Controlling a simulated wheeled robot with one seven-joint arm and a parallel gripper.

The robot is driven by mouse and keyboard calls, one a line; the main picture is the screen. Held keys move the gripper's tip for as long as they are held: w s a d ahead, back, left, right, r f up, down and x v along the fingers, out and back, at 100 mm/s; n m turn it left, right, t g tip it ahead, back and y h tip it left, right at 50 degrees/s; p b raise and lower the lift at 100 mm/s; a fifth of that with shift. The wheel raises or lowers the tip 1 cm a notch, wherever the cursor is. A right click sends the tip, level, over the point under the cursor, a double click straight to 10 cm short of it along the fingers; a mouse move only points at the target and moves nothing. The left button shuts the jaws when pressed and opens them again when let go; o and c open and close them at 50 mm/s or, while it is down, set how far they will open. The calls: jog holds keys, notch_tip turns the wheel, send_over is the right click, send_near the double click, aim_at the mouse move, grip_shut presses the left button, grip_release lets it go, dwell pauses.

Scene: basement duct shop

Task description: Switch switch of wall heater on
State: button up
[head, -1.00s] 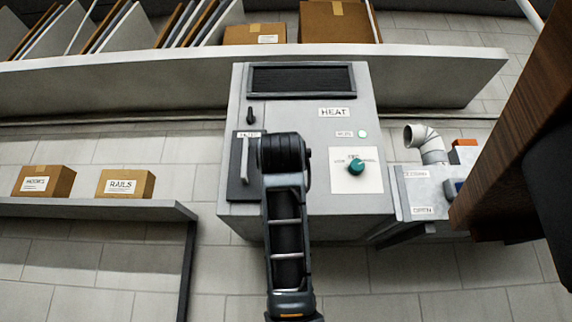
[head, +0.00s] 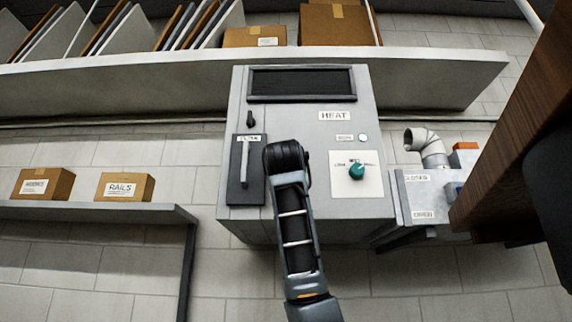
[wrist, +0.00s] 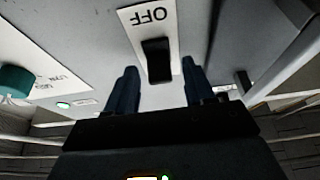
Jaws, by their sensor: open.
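The wall heater (head: 300,215) is a grey cabinet marked HEAT in the head view. In the wrist view its switch (wrist: 157,58) is a black rocker on a white plate (wrist: 136,30), with the word OFF showing upside down. My gripper (wrist: 158,68) is open, its two dark fingers apart on either side of the switch. Nothing is held. I cannot tell whether the fingers touch the plate. In the head view my arm hides the switch and the fingers.
A teal knob (head: 356,171) and a lit green lamp (head: 363,138) are on the heater's right side. A dark panel with a pale lever handle (head: 244,162) is at its left. A duct box (head: 420,190) with a white elbow pipe (head: 430,145) stands right of the heater.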

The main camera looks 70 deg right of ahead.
grip_shut()
jog(key=y+p, duration=0.1)
jog(key=p, duration=0.2)
jog(key=shift+r+y, duration=0.4)
jog(key=shift+f+g, duration=0.1)
jog(key=shift+g, duration=0.2)
grip_release()
jog(key=v, duration=0.7)
jog(key=shift+a+b, duration=0.35)
jog(key=shift+b, duration=0.1)
